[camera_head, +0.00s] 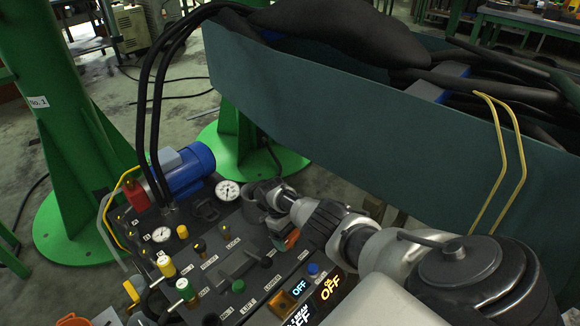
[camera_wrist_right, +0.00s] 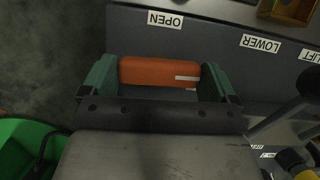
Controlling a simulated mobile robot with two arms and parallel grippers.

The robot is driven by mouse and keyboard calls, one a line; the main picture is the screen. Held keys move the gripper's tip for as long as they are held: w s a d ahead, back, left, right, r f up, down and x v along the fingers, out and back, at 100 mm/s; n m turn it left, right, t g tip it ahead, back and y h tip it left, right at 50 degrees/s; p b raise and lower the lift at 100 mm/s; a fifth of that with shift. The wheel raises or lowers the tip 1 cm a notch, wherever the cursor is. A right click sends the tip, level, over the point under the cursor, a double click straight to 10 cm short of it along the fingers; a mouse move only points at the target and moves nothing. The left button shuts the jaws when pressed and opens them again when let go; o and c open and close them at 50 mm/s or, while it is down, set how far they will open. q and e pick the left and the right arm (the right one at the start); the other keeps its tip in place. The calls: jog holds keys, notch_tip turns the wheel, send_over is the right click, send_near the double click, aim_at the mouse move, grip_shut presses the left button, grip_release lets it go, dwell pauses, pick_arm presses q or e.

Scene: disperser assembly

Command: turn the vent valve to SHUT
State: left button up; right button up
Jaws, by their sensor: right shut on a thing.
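An orange handle (camera_wrist_right: 152,70), which I take to be the vent valve's, lies between the green fingers of my right gripper (camera_wrist_right: 155,84) in the right wrist view. The gripper is shut on it. A white OPEN label (camera_wrist_right: 165,19) is on the dark panel close beside the handle. In the head view my right gripper (camera_head: 283,228) reaches down to the panel's right side, where a bit of the orange handle (camera_head: 291,239) shows. The valve body is mostly hidden by the gripper, and I cannot read a SHUT label. My left gripper is not in view.
The panel (camera_head: 215,274) carries gauges (camera_head: 228,190), yellow and green knobs, levers and lit OFF displays (camera_head: 328,287). A LOWER label (camera_wrist_right: 260,44) is near the handle. A blue motor (camera_head: 188,168) and black hoses stand behind. A dark green bin wall (camera_head: 370,130) rises beyond my right arm.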

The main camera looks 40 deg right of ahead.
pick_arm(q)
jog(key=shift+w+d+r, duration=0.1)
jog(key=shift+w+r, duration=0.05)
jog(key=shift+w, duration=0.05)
pick_arm(e)
jog(key=shift+m, duration=0.3)
jog(key=o, duration=0.6)
jog(key=shift+o, duration=0.2)
jog(key=shift+r, duration=0.15)
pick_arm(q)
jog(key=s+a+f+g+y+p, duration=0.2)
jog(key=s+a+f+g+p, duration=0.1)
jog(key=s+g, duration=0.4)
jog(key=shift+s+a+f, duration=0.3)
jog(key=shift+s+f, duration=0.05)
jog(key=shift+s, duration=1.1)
pick_arm(e)
jog(key=v, duration=1)
jog(key=shift+r, duration=0.25)
